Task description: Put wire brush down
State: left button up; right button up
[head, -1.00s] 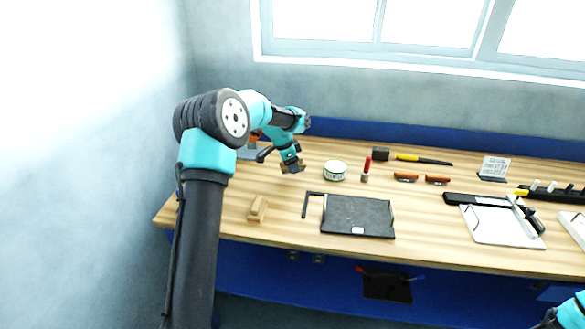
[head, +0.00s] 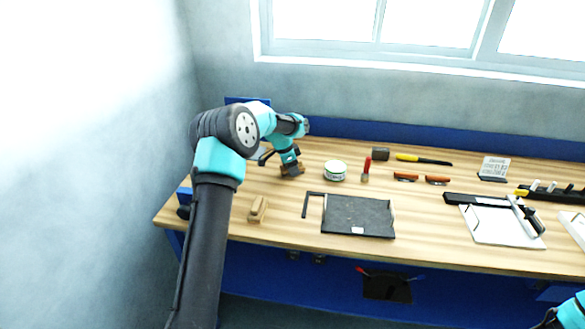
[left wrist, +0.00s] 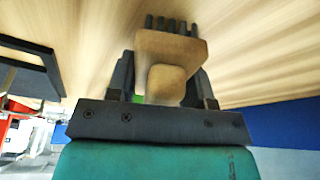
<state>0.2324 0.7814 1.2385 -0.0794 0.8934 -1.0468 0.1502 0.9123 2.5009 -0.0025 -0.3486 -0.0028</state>
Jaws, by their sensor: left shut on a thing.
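My left gripper (head: 291,169) is low over the back left of the bench and shut on the wire brush. In the left wrist view the wire brush (left wrist: 166,50) is a tan wooden block between the two dark fingers, with dark bristle tufts at its far end. In the head view only a small brown part of the brush (head: 293,172) shows at the fingertips. It is at or very close to the bench top (head: 215,193); I cannot tell whether it touches. Only a bit of my right arm shows at the bottom right corner.
A green and white tin (head: 335,170) stands right of my left gripper, with a red-handled tool (head: 366,169) beyond it. A wooden block (head: 257,209) and a dark tray (head: 358,215) lie nearer the front. Bare wood surrounds the gripper at left and front.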

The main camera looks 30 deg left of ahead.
pick_arm(q)
jog(key=shift+f, duration=0.25)
jog(key=o, duration=1.2)
jog(key=shift+r, duration=0.15)
jog(key=v, duration=1.2)
